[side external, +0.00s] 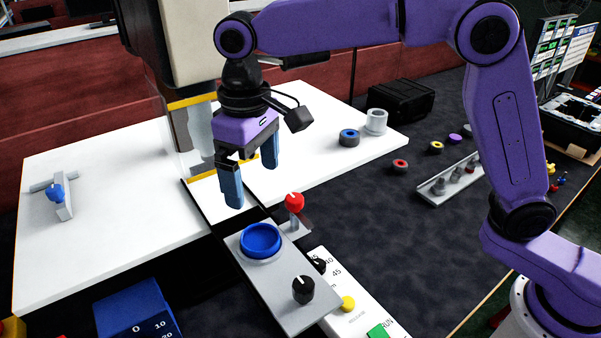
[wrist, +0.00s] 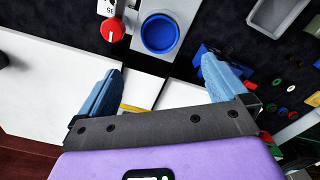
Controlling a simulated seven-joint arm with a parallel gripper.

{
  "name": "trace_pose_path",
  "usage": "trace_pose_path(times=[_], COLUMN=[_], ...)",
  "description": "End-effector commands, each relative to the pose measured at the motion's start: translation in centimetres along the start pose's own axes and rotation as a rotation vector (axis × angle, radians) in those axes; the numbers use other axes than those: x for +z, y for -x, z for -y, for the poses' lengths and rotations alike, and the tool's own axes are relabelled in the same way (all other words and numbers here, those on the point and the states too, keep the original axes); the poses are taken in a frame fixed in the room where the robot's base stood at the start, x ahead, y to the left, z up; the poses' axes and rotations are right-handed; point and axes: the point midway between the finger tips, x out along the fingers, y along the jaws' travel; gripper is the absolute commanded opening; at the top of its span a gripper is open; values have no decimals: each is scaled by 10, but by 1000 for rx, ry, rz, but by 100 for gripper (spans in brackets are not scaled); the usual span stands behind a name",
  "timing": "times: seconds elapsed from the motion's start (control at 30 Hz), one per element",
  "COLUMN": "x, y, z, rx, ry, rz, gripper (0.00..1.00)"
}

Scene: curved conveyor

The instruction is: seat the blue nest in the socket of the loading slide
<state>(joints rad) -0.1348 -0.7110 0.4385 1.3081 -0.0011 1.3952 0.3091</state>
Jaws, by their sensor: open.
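The blue nest (side external: 261,240), a round shallow dish, sits flat at the socket position on the grey plate of the loading slide (side external: 281,289). Its inside looks empty. The nest covers the socket, so its depth there cannot be told. It also shows in the wrist view (wrist: 160,33), at the top middle. My gripper (side external: 253,186) is open with nothing between its blue fingers. It hangs above and behind the nest, clear of it. In the wrist view the open fingers (wrist: 161,68) point toward the nest from below in the picture.
A red-knobbed lever (side external: 294,202) stands close beside the slide, and a black knob (side external: 303,289) is on its near end. A control panel (side external: 348,302) lies alongside. A machine column (side external: 185,45) rises behind my gripper. Rings and a grey tray (side external: 450,184) lie to the right.

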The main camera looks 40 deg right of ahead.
Motion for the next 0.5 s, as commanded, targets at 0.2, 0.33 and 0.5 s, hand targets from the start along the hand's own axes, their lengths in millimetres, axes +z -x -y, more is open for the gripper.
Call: trace_pose_path(times=[0.2, 0.33, 0.5], x=[0, 11, 56], y=[1, 1, -3], z=[0, -4, -19], rx=[0, -1, -2], ry=[0, 20, 99], rz=[-1, -3, -6], gripper=[100, 100, 100])
